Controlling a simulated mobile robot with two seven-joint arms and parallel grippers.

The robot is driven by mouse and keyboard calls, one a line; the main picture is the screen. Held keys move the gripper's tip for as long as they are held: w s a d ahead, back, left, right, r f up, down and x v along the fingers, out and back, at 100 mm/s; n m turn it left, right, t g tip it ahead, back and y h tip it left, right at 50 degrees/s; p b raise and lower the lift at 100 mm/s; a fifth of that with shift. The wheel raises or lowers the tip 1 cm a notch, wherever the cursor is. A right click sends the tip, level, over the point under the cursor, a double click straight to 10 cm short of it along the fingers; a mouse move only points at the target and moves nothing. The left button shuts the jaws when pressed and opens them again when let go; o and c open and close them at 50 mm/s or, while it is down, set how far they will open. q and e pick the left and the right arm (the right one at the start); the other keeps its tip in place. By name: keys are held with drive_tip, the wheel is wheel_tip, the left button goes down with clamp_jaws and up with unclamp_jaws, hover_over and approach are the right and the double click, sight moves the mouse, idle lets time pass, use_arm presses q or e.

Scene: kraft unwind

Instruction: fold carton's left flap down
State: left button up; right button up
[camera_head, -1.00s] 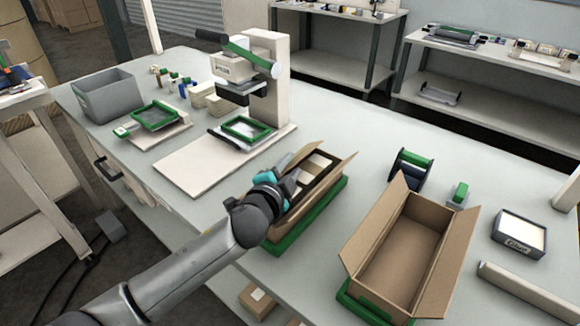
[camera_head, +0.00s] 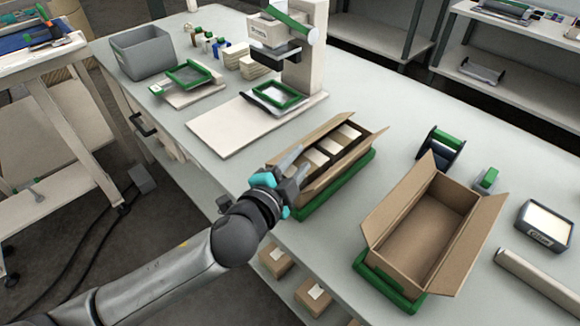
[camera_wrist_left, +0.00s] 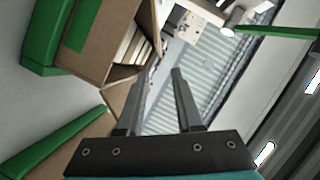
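A brown carton (camera_head: 321,182) sits in a green tray (camera_head: 340,187) at mid-table, with several small boxes (camera_head: 331,146) inside. Its long left flap (camera_head: 308,138) and long right flap (camera_head: 355,150) stick up and outward. My left gripper (camera_head: 293,160) is at the carton's near left corner, beside the left flap; whether it touches is unclear. In the left wrist view, its two fingers (camera_wrist_left: 161,72) are apart with nothing between them, and the carton (camera_wrist_left: 98,62) and green tray (camera_wrist_left: 45,45) lie to their left. My right gripper is out of view.
A second, empty open carton (camera_head: 425,225) stands in a green holder (camera_head: 385,287) to the right. A press-like machine (camera_head: 290,50) with a white base plate (camera_head: 225,125) stands behind. A grey bin (camera_head: 142,50) is at far left. A tape dispenser (camera_head: 440,150) is beyond the empty carton.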

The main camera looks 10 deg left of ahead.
use_arm(q)
drive_tip(key=shift+v, duration=1.7)
